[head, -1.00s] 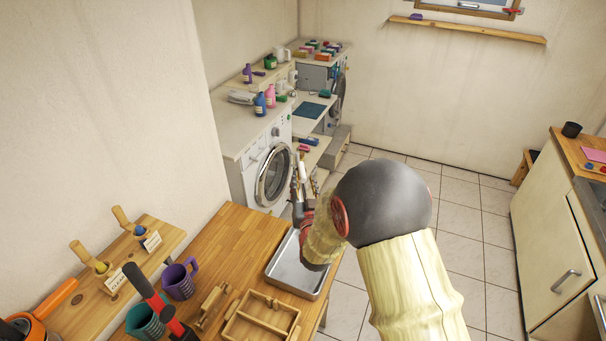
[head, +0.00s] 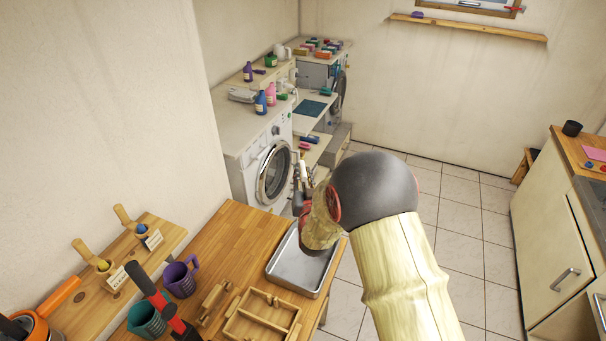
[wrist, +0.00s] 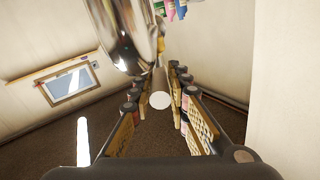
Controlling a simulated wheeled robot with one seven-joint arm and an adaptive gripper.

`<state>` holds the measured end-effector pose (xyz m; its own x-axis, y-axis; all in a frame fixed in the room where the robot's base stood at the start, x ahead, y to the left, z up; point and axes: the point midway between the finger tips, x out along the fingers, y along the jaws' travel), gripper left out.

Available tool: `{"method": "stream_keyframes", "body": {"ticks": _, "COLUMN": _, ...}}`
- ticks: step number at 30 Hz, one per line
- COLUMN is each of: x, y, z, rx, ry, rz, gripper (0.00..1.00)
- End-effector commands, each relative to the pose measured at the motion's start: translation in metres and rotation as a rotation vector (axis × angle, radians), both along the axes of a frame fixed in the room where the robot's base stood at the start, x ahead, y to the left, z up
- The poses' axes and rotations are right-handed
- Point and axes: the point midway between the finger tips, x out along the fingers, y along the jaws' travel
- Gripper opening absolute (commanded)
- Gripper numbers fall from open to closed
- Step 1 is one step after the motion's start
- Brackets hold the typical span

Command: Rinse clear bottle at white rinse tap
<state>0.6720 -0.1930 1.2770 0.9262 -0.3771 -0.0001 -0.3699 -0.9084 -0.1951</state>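My gripper (head: 303,180) reaches past the table's far edge, in front of the washing machine door, partly hidden by my forearm. In the wrist view its two padded fingers (wrist: 161,84) close in on both sides of a pale cylinder with a round whitish end (wrist: 160,101). I take this as the clear bottle, held between the fingertips. In the head view it shows as a small white upright piece (head: 302,167) at the fingers. I cannot make out the white rinse tap for sure in either view.
The washing machine (head: 247,163) stands just beyond my gripper; its chrome door ring (wrist: 119,38) looms close in the wrist view. A metal tray (head: 291,278) lies on the wooden table (head: 232,238), with a purple mug (head: 180,279) and a wooden caddy (head: 262,328) nearby.

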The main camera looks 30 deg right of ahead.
Motion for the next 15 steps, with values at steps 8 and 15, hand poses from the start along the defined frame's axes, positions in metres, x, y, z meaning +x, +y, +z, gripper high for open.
{"method": "stream_keyframes", "body": {"ticks": 8, "x": -0.0001, "y": 0.0001, "z": 0.0, "rx": 0.0, "ry": 0.0, "rz": 0.0, "gripper": 0.0}}
{"method": "stream_keyframes", "body": {"ticks": 15, "x": 0.0, "y": 0.0001, "z": -0.0001, "rx": 0.0, "ry": 0.0, "rz": 0.0, "gripper": 0.0}}
